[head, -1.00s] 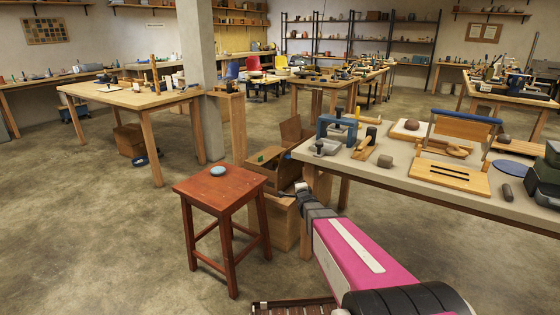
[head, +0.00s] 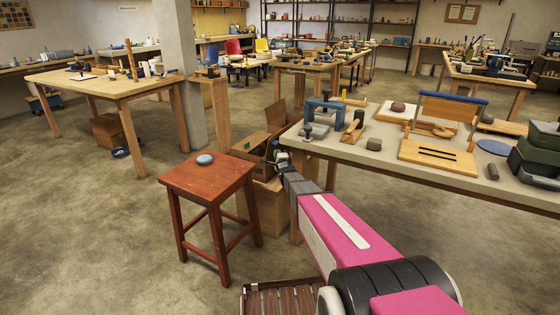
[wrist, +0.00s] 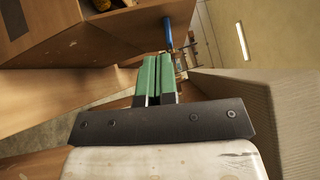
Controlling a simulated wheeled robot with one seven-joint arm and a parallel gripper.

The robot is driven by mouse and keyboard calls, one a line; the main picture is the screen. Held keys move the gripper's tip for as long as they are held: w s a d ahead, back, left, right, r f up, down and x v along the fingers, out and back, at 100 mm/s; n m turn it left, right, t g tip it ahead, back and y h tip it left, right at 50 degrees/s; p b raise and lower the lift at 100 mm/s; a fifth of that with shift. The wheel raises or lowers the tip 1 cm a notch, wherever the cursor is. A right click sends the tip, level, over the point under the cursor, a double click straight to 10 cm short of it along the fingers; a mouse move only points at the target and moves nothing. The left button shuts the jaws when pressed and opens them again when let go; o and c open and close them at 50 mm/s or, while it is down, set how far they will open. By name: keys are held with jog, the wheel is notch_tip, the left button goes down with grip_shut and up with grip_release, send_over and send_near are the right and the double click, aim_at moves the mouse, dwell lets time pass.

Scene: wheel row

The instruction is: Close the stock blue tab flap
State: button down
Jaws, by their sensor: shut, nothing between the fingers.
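An open brown box (head: 249,146) with raised flaps (head: 274,116) stands between the red stool and the workbench. I take it to be the stock box, but cannot tell in the head view which flap has a blue tab. In the wrist view, brown panels of the box (wrist: 115,37) fill the upper left, and a narrow blue strip (wrist: 169,33) shows just beyond my fingertips. I cannot tell whether it is the tab. My gripper (wrist: 158,62) has green fingers pressed together and empty. In the head view, my gripper (head: 282,158) is at the box's right side; contact is unclear.
A red stool (head: 190,180) with a blue round object (head: 205,160) stands left of my arm. A larger box (head: 268,210) is below the open one. The workbench (head: 345,163), holding tools and a blue-edged wooden piece (head: 452,105), is to the right.

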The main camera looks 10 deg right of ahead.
aim_at(269, 146)
jog(key=w+a, duration=0.3)
jog(key=shift+w+a+r, duration=0.2)
jog(key=shift+r, duration=0.2)
